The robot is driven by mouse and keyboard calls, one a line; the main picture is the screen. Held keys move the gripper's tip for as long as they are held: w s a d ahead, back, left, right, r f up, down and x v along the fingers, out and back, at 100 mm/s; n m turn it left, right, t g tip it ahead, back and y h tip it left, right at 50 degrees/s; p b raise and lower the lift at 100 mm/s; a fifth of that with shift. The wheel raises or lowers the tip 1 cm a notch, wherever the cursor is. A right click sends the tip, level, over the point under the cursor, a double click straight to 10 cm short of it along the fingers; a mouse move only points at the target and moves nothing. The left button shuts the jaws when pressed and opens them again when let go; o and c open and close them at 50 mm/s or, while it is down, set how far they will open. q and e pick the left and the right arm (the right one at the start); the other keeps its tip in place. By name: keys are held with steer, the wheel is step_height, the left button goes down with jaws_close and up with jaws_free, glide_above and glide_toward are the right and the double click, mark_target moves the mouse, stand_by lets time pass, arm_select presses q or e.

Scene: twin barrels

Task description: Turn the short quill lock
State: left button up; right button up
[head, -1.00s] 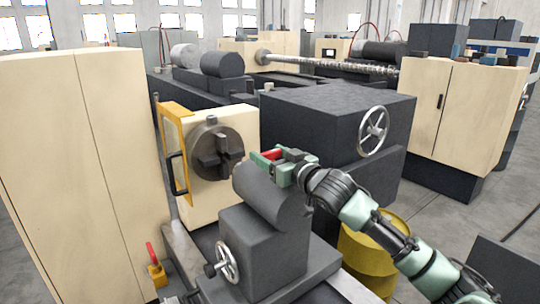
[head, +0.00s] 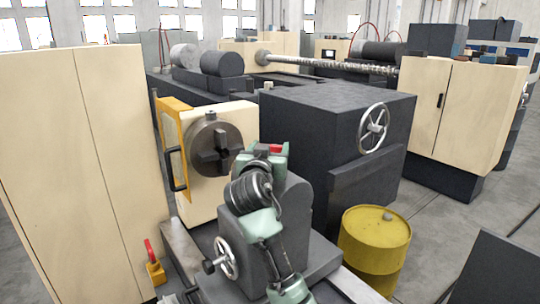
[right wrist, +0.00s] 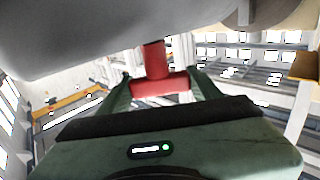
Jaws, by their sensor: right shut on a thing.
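The short quill lock is a red T-shaped handle (head: 275,149) on top of the dark grey tailstock (head: 297,205). It also shows in the right wrist view as a red stem with a crossbar (right wrist: 155,84) under a grey rounded body. My right gripper (head: 266,156) is shut on the crossbar, with one green finger at each end of it in the right wrist view (right wrist: 160,80). In the head view the gripper and wrist hide part of the tailstock top and the lower part of the handle. My left gripper is not in view.
The grey chuck (head: 215,149) faces the tailstock, with a yellow-framed guard (head: 172,150) beside it. A handwheel (head: 227,258) sits on the tailstock's front. A red lever on a yellow base (head: 154,265) stands at lower left. A yellow barrel (head: 374,245) stands to the right.

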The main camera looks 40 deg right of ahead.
steer(key=m+g+h+b, duration=0.1)
steer(key=m+g+b, duration=0.1)
steer(key=g+b, duration=0.1)
steer(key=m+g+h+b, duration=0.2)
steer(key=m+g+b, duration=0.1)
steer(key=g, duration=0.1)
steer(key=shift+w+a+f+m+g+h, duration=0.1)
steer(key=shift+f+m+g+h, duration=0.1)
steer(key=shift+m+g+h, duration=0.15)
steer(key=shift+r+m+g+b, duration=0.15)
steer(key=shift+m+g+b, duration=0.5)
steer(key=shift+g, duration=0.6)
steer(key=shift+r+m+g+b, duration=0.1)
steer(key=shift+m+g+b, duration=0.2)
steer(key=shift+m+g, duration=0.7)
steer(key=shift+g, duration=0.5)
steer(key=o, duration=1.4)
steer(key=shift+a+f, duration=0.1)
steer(key=shift+a, duration=0.1)
steer(key=a, duration=0.2)
steer(key=a+b, duration=0.1)
steer(key=a, duration=0.1)
steer(key=a+b, duration=0.1)
steer(key=a, duration=0.2)
steer(key=shift+w+a, duration=0.1)
steer(key=shift+w, duration=0.3)
